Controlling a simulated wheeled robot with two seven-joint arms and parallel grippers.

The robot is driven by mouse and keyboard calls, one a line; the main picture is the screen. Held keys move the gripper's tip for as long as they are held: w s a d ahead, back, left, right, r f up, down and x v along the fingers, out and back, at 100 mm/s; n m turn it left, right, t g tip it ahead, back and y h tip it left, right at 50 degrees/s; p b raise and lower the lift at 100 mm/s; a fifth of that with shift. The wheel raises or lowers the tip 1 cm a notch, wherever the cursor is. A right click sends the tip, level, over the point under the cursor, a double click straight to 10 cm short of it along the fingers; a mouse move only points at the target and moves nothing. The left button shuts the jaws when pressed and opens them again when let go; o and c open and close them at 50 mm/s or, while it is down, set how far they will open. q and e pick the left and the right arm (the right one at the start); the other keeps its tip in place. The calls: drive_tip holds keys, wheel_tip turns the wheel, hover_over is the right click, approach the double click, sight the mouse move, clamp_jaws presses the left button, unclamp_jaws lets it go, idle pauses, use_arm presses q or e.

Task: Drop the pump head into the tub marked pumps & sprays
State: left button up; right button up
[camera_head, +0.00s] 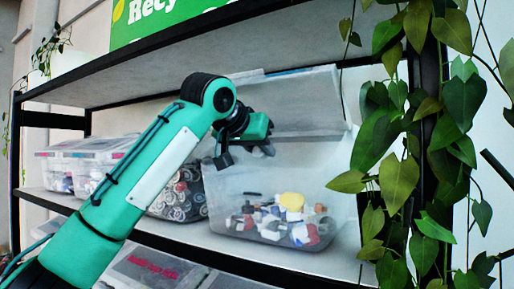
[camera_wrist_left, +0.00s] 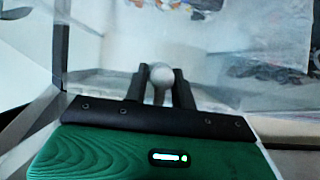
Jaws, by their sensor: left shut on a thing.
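My left gripper (camera_head: 223,158) is above the left side of a clear tub (camera_head: 238,182) whose lid (camera_head: 300,102) stands raised behind it. The tub holds a mix of white, blue, red and yellow plastic pieces. No marking on it is readable. In the left wrist view, the left gripper (camera_wrist_left: 160,88) is shut on a small pale rounded piece, the pump head (camera_wrist_left: 161,75). Only its rounded end shows between the fingers. In the head view the pump head cannot be made out. My right gripper is not in view.
A tub of dark round pieces (camera_head: 180,205) stands left of the open tub, with closed clear tubs (camera_head: 95,160) further left. An upper shelf (camera_head: 150,75) runs overhead. A leafy plant (camera_head: 400,180) hangs at the right. Tubs with lids (camera_head: 150,268) sit below.

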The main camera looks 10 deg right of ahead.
use_arm(q)
drive_tip(key=o, duration=1)
drive_tip(key=shift+s+a, duration=0.1)
drive_tip(key=shift+s+a+r+b, duration=0.2)
drive_tip(key=shift+s+b, duration=0.1)
drive_tip(key=shift+b, duration=0.15)
drive_tip(key=b+v, duration=0.6)
drive_tip(key=v, duration=0.6)
drive_tip(key=shift+s+a+r, duration=0.15)
drive_tip(key=shift+s+r, duration=0.05)
drive_tip(key=shift+s, duration=0.1)
